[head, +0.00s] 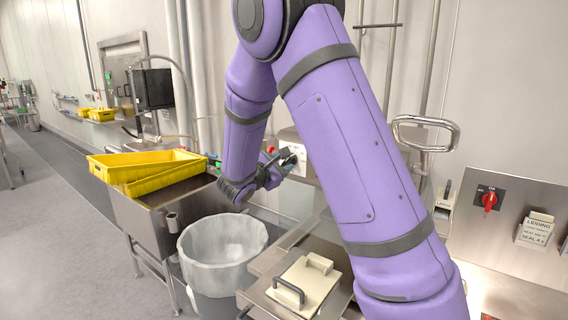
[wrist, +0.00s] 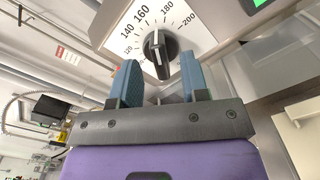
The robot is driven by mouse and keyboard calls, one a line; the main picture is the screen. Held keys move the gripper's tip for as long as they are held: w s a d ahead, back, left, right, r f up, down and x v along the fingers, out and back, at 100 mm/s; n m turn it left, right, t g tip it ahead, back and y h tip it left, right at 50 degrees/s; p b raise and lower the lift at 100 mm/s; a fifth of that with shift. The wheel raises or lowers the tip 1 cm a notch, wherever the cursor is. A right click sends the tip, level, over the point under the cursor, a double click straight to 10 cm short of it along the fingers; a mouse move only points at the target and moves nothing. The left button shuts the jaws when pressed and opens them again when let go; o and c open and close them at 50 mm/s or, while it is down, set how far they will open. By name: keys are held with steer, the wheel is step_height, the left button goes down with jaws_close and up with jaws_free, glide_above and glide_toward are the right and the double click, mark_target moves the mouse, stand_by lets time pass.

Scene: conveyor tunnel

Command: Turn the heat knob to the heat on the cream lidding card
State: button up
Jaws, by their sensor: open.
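The heat knob (wrist: 160,52) is black with a white pointer line, on a white dial (wrist: 190,25) marked from about 120 to 200. Its line points up, between 160 and 180. My gripper (wrist: 161,78) is open, its two blue fingers on either side of the knob's lower part; I cannot tell whether they touch it. In the head view my gripper (head: 283,161) is at the grey machine behind my arm, and the knob is hidden. The cream lidding card (head: 535,229) is in a holder on the right wall panel; its heat figure is too small to read surely.
A red rotary switch (head: 489,201) is on the steel panel left of the card. A metal loop handle (head: 426,121) stands out behind my arm. A white-lined bin (head: 222,246), a cream lidded box (head: 304,284) and yellow crates (head: 148,166) stand in front and left.

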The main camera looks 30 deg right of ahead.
steer(key=shift+x, duration=0.8)
steer(key=shift+c, duration=0.4)
jaws_close()
steer(key=shift+n, duration=1.8)
steer(key=shift+o, duration=0.4)
jaws_free()
